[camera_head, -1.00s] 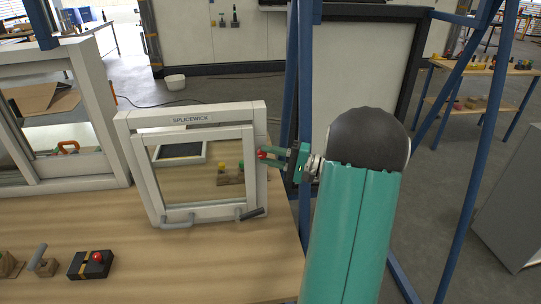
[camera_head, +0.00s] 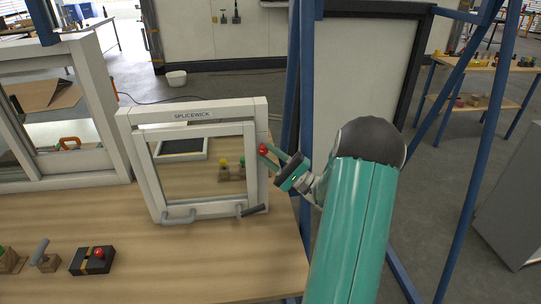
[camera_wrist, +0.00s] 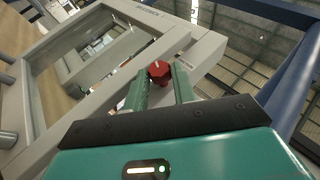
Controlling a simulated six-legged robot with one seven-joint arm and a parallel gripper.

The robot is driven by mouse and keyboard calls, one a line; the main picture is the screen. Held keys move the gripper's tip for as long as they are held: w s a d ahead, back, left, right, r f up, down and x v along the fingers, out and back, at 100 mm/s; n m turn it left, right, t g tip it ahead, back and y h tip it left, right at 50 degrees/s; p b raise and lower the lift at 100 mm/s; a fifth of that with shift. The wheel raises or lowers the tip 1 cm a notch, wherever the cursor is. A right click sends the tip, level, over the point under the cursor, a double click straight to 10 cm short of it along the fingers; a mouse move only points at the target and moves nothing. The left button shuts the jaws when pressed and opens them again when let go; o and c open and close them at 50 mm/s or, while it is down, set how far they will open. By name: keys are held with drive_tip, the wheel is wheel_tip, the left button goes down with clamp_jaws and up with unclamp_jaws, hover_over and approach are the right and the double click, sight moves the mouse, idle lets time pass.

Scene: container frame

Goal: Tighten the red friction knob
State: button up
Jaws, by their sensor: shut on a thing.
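The red friction knob (camera_head: 263,149) sits on the right upright of a white window frame (camera_head: 262,180) marked SPLICEWICK, which stands on the wooden table. My gripper (camera_head: 273,157) reaches it from the right, its fingers shut on the knob. In the wrist view the red knob (camera_wrist: 158,72) lies between the tips of the two green fingers (camera_wrist: 161,82), with a white mark on its face. The wrist view is rolled, so the frame appears tilted. The contact on the knob's far side is hidden.
A second white window (camera_head: 105,120) stands at the left. A black box with a red button (camera_head: 92,260) and small wooden blocks with levers (camera_head: 46,262) lie on the table's front left. Blue posts (camera_head: 305,120) rise behind my gripper. The table's front middle is clear.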

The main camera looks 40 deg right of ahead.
drive_tip(key=shift+s, duration=0.1)
drive_tip(key=o, duration=1)
drive_tip(key=s+d+r+n+g+h, duration=0.2)
drive_tip(key=s+d+n+g, duration=0.2)
drive_tip(key=s+d+g, duration=0.3)
drive_tip(key=s+d, duration=0.1)
drive_tip(key=s, duration=0.3)
drive_tip(key=shift+s, duration=0.35)
